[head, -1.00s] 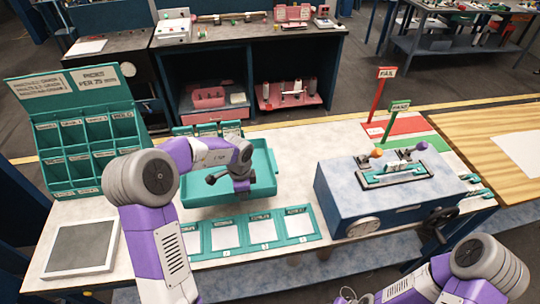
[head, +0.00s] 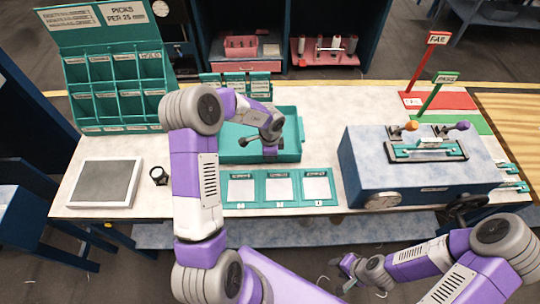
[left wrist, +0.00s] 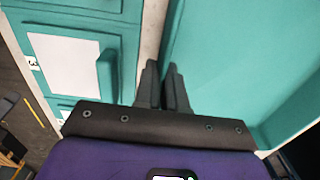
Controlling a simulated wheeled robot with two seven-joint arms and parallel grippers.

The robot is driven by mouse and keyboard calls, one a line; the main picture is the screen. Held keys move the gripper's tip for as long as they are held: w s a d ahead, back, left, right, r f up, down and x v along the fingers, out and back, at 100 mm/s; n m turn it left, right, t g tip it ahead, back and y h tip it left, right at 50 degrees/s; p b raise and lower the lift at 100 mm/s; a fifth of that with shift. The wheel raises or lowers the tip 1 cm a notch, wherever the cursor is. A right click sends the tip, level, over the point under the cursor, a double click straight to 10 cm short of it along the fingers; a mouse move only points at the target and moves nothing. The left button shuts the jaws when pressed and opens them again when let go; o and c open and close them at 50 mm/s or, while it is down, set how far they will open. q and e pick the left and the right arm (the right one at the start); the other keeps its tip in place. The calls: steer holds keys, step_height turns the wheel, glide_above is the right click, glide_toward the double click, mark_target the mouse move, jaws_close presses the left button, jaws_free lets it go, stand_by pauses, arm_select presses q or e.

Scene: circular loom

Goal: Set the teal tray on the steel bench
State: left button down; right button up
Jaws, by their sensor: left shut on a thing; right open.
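The teal tray (head: 289,151) is at the back middle of the pale worktop in the head view, behind a row of teal card holders. I cannot tell whether it rests on the worktop or is slightly raised. My left gripper (head: 270,152) is at the tray's near side, shut on its rim. In the left wrist view my left gripper's fingertips (left wrist: 165,72) are close together at the edge of the tray (left wrist: 235,60). My right gripper (head: 346,268) is open and empty, low in front of the worktop. I cannot tell which surface is the steel bench.
The teal card holders (head: 277,202) lie in front of the tray. A teal pigeonhole rack (head: 112,88) stands at left, a grey-topped pad (head: 104,182) before it. A blue box fixture (head: 420,175) stands at right, near red and green flags. Bare worktop (head: 325,130) shows right of the tray.

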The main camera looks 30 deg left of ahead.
arm_select(q)
steer(key=shift+w+f, duration=0.1)
steer(key=c, duration=1.2)
jaws_free()
step_height(320, 180, up, 12)
steer(key=shift+d+r+p, duration=0.1)
steer(key=shift+r+p, duration=0.1)
steer(key=shift+p, duration=0.55)
